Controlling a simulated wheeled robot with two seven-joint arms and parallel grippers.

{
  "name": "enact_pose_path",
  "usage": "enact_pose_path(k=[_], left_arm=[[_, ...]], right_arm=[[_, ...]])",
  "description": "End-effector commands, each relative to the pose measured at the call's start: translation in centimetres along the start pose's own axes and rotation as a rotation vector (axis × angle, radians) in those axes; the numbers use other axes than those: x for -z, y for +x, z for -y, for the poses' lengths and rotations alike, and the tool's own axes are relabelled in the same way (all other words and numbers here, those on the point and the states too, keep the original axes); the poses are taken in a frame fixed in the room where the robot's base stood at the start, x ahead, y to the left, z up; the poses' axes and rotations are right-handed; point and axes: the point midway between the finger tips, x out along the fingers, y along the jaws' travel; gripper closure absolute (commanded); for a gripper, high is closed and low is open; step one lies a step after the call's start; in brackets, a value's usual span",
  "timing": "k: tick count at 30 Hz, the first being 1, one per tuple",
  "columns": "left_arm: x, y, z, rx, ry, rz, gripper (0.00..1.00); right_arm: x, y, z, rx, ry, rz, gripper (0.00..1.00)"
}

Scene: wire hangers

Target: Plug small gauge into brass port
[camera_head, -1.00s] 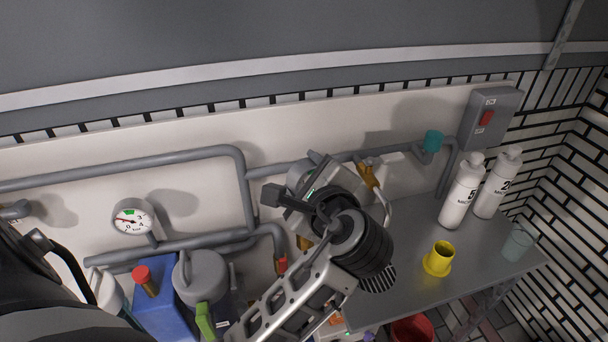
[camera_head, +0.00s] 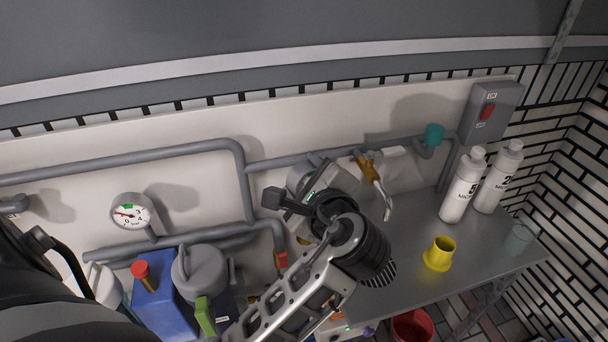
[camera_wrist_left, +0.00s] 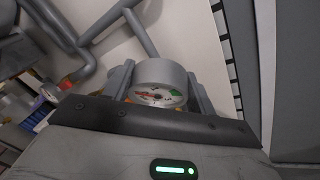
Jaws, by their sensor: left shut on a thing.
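My left gripper (camera_head: 312,190) is shut on the small gauge, a round grey-bodied dial (camera_wrist_left: 158,85) with a white face, red marks and a green patch. In the left wrist view the gauge sits between the two fingers, its face towards the camera. In the head view the gripper mostly hides it; only part of its grey body (camera_head: 299,174) shows. A brass fitting (camera_head: 368,165) with a grey lever is on the wall pipe to the right of the gripper. Another brass-coloured bit (camera_head: 303,240) shows just below the gripper; I cannot tell which is the port. My right gripper is not in view.
A fixed wall gauge (camera_head: 132,212), a red-ended pipe (camera_head: 281,260), a blue container (camera_head: 165,303) and a grey canister (camera_head: 200,272) are left. A yellow cup (camera_head: 439,254) and white bottles (camera_head: 463,187) stand on the grey table (camera_head: 400,285), with bare surface around the cup.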

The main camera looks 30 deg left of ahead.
Motion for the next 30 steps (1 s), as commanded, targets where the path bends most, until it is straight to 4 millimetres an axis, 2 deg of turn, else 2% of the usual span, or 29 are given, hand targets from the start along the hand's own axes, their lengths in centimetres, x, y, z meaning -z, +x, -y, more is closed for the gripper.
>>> enact_pose_path(k=[30], left_arm=[[1.7, 0.7, -1.8, 0.001, 0.000, 0.001, 0.69]], right_arm=[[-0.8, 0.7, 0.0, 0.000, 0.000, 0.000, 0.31]])
